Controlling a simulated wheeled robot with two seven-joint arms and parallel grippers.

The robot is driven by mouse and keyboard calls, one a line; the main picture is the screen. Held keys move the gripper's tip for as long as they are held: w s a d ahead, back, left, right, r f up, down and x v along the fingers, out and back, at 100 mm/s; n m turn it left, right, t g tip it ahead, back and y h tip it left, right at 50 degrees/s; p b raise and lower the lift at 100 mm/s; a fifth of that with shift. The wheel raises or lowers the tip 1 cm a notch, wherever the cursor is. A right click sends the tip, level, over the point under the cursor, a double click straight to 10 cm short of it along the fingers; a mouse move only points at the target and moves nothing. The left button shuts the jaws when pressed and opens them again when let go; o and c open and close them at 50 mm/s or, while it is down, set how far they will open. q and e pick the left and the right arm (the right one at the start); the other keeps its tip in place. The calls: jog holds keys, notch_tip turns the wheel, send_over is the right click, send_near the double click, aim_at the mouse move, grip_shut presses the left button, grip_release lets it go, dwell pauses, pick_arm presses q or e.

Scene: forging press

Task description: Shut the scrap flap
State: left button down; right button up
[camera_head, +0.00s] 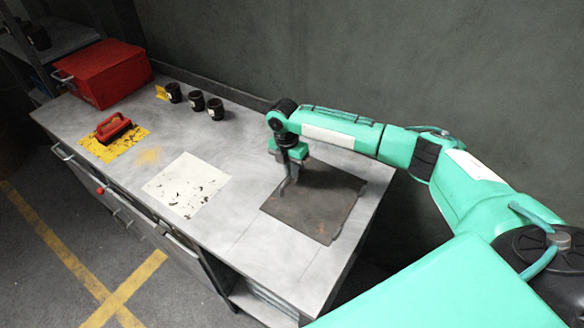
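A dark brown square plate (322,212), which looks like the scrap flap, lies about flat at the right end of the grey bench. I cannot tell whether it is fully down or slightly raised. My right gripper (285,188) points down at the plate's left side, with its fingertips at or just above the surface. I cannot tell whether they touch it. The fingers show as one slim dark shape, so their opening is unclear, and nothing is visibly held. My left gripper is out of view.
On the bench (245,226) are a whitish marked sheet (187,185), a red-handled tool (113,127) on a yellow patch, three black cups (196,100) and a red box (102,72). The wall stands close behind.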

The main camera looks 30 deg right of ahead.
jog(key=o, duration=0.3)
jog(key=shift+a+f, duration=0.1)
jog(key=shift+f, duration=0.15)
jog(key=shift+o, duration=0.6)
jog(key=shift+w+f, duration=0.1)
jog(key=shift+w, duration=0.15)
jog(key=shift+r, duration=0.5)
notch_tip(320, 180, up, 13)
jog(key=w+b, duration=0.1)
jog(key=b, duration=0.2)
jog(key=shift+w+a, duration=0.15)
jog(key=shift+a, duration=0.25)
jog(key=shift+f, duration=0.2)
